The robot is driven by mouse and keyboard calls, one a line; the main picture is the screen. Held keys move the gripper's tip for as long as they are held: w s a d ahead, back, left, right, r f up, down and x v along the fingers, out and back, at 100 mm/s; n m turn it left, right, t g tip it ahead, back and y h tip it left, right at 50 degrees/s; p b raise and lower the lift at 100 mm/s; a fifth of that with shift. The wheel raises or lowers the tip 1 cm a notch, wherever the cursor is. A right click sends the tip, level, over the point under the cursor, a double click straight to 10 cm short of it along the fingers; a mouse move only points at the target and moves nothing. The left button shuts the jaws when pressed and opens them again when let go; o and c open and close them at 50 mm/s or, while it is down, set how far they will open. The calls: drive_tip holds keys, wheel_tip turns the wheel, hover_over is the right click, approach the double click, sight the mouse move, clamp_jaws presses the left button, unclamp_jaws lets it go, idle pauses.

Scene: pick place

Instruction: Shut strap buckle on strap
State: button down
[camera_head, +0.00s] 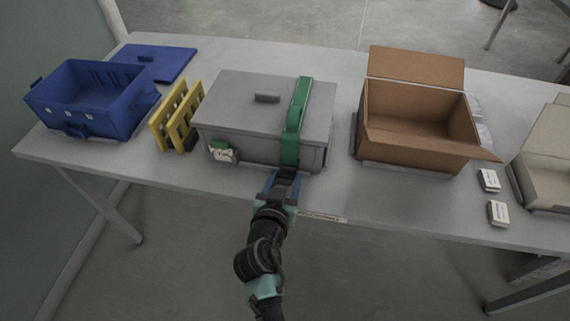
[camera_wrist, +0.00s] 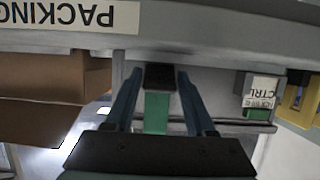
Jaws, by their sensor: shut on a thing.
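A green strap (camera_head: 294,120) runs over the lid and down the front of a grey lidded box (camera_head: 232,125). At the strap's lower front end is a black buckle (camera_head: 288,172). My gripper (camera_head: 283,181) is at the front of the box near the table edge, shut on the buckle. In the wrist view the two blue fingers stand on either side of the dark buckle (camera_wrist: 160,77), with the green strap (camera_wrist: 156,112) between them. Whether the buckle is latched cannot be told.
A blue bin (camera_head: 88,100) with its lid behind, and yellow racks (camera_head: 172,118), stand to the left. An open cardboard box (camera_head: 415,130) stands to the right. Small white boxes (camera_head: 489,180) lie near the right front. A labelled block (camera_head: 222,152) is at the grey box's front left.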

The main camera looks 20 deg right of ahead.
drive_tip(key=r+g+y+p, duration=0.1)
drive_tip(key=p, duration=0.2)
drive_tip(key=r+g+p, duration=0.1)
drive_tip(key=p, duration=0.3)
drive_tip(key=shift+w+d+g+y, duration=0.15)
drive_tip(key=shift+w+g+y, duration=0.15)
drive_tip(key=shift+y, duration=0.1)
drive_tip(key=g+p, duration=0.1)
drive_tip(key=y+p, duration=0.1)
drive_tip(key=p, duration=0.1)
drive_tip(key=shift+w+d+r+g, duration=0.1)
drive_tip(key=shift+w+d+g, duration=0.1)
drive_tip(key=shift+g, duration=0.2)
drive_tip(key=shift+g+y+p, duration=0.3)
drive_tip(key=shift+p, duration=0.25)
drive_tip(key=shift+w, duration=0.1)
drive_tip(key=shift+c, duration=1.6)
unclamp_jaws()
drive_tip(key=shift+f, duration=0.2)
drive_tip(key=shift+r, duration=0.15)
drive_tip(key=p+v, duration=0.1)
drive_tip(key=v, duration=1.1)
drive_tip(key=shift+s+r+p, duration=0.2)
drive_tip(key=shift+r+p, duration=0.1)
drive_tip(key=shift+r, duration=0.05)
